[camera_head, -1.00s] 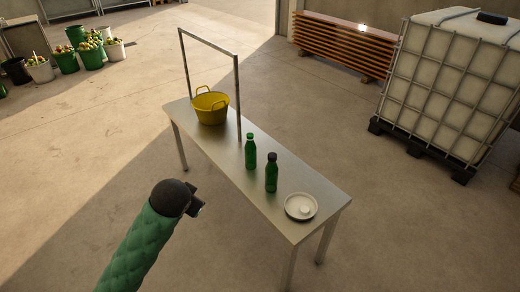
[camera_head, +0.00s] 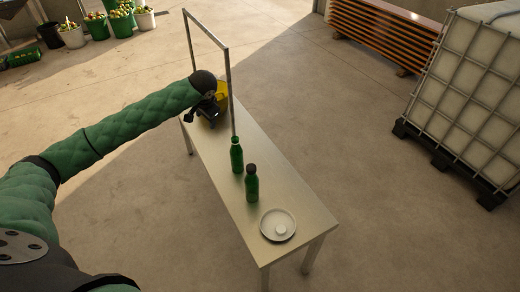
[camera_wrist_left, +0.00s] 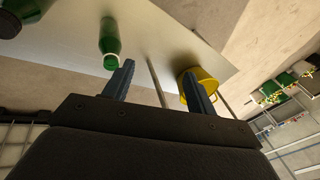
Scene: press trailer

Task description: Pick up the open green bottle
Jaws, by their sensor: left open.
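Two green bottles stand upright on a narrow metal table (camera_head: 283,190). The farther bottle (camera_head: 236,157) has a green neck with no dark cap; in the left wrist view this bottle (camera_wrist_left: 109,38) shows a pale ring at its mouth. The nearer bottle (camera_head: 251,186) has a dark cap. My left gripper (camera_head: 212,119) is at the table's far part, beyond the bottles and in front of the yellow basket. In the left wrist view its fingers (camera_wrist_left: 158,72) are apart with nothing between them, the uncapped bottle just beyond the left finger. My right gripper is out of view.
A yellow basket (camera_head: 222,90), partly hidden by my left gripper, stands under a metal frame (camera_head: 228,70) at the table's far end. A white plate (camera_head: 277,225) with a small white item lies at the near end. A caged white tank (camera_head: 470,100) stands right.

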